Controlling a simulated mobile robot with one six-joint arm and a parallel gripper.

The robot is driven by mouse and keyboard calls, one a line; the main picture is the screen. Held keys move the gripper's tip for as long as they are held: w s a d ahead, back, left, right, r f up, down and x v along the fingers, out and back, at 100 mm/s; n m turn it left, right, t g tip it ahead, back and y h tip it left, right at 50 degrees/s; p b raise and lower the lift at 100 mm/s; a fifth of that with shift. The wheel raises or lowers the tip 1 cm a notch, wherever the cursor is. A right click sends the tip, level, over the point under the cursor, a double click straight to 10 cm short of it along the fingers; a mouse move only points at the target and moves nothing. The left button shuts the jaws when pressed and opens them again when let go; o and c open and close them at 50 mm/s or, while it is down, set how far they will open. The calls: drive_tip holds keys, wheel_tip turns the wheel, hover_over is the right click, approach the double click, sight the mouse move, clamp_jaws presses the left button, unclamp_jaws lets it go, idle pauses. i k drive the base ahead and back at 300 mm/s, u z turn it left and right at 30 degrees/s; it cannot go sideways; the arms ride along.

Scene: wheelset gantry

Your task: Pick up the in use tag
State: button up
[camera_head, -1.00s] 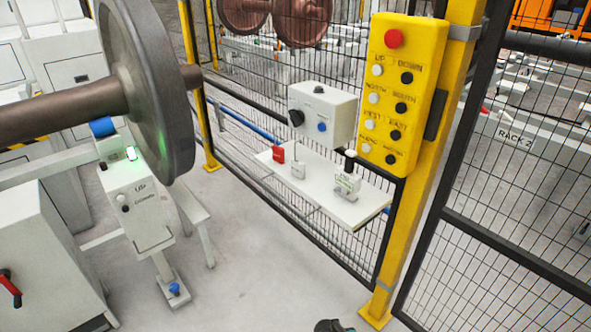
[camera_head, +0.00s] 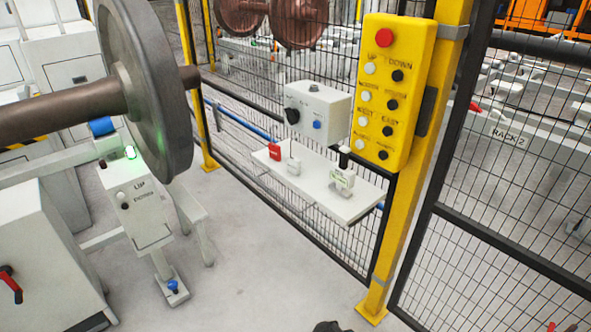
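A small shelf (camera_head: 325,205) on the mesh fence carries small tags on stands. A red tag (camera_head: 275,152) is at its left end. The lettering is too small to read, so I cannot tell which is the in use tag. A small white piece (camera_head: 293,166) stands between them. A dark rounded shape (camera_head: 327,327) is cut off at the bottom edge, well below the shelf. It may be part of my gripper; no fingers show.
A white control box (camera_head: 318,108) hangs above the shelf. A yellow button pendant (camera_head: 395,92) is on the yellow post (camera_head: 405,225) at the right. A large wheel on an axle (camera_head: 150,90) and a white lift unit (camera_head: 140,208) stand left. The floor between is clear.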

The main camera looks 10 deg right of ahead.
sight(293, 164)
drive_tip(key=k, duration=1.2)
drive_tip(key=u, duration=0.55)
drive_tip(key=i, duration=0.85)
drive_tip(key=u, duration=0.9)
drive_tip(key=i, duration=1.3)
drive_tip(key=u, duration=0.05)
